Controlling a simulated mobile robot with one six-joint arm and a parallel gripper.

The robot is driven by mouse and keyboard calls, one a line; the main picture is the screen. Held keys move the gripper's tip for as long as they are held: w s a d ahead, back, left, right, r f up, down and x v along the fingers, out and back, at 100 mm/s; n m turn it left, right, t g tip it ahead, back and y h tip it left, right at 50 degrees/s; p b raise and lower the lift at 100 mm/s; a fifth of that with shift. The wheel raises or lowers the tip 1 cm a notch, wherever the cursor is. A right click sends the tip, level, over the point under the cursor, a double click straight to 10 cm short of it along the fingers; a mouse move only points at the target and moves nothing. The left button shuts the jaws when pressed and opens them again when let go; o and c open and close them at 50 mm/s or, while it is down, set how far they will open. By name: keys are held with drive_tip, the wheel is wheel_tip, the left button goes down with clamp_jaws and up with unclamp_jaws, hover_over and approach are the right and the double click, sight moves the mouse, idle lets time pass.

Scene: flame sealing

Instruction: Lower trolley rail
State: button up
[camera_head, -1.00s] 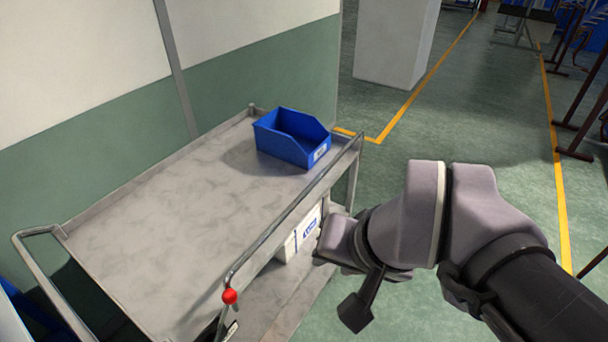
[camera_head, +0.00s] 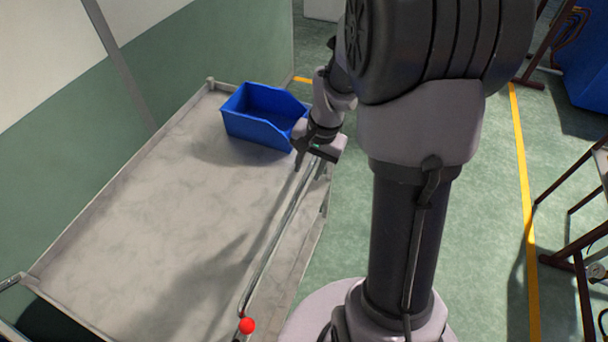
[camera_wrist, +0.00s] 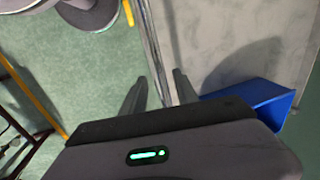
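The trolley rail (camera_head: 277,236) is a grey metal tube raised along the right side of the trolley top, with a red knob (camera_head: 247,326) at its near end. My gripper (camera_head: 312,167) is at the far end of the rail, beside the blue bin, pointing down. In the wrist view the rail (camera_wrist: 153,45) runs between the two fingers of my gripper (camera_wrist: 160,88). The fingers are apart, with gaps beside the tube. I cannot tell how deep the rail sits between them. Part of the rail's far end is hidden by my gripper.
The blue bin (camera_head: 262,118) stands on the trolley top (camera_head: 150,200) close to my gripper, and also shows in the wrist view (camera_wrist: 262,100). A green and white wall borders the trolley on the left. The green floor right of my arm is open up to a yellow line (camera_head: 524,190).

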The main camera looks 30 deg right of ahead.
sight(305, 178)
drive_tip(key=shift+w+a+f, duration=0.15)
drive_tip(key=shift+f, duration=0.65)
drive_tip(key=shift+w+a+f, duration=0.1)
drive_tip(key=shift+w+f, duration=0.05)
drive_tip(key=shift+f, duration=0.6)
clamp_jaws()
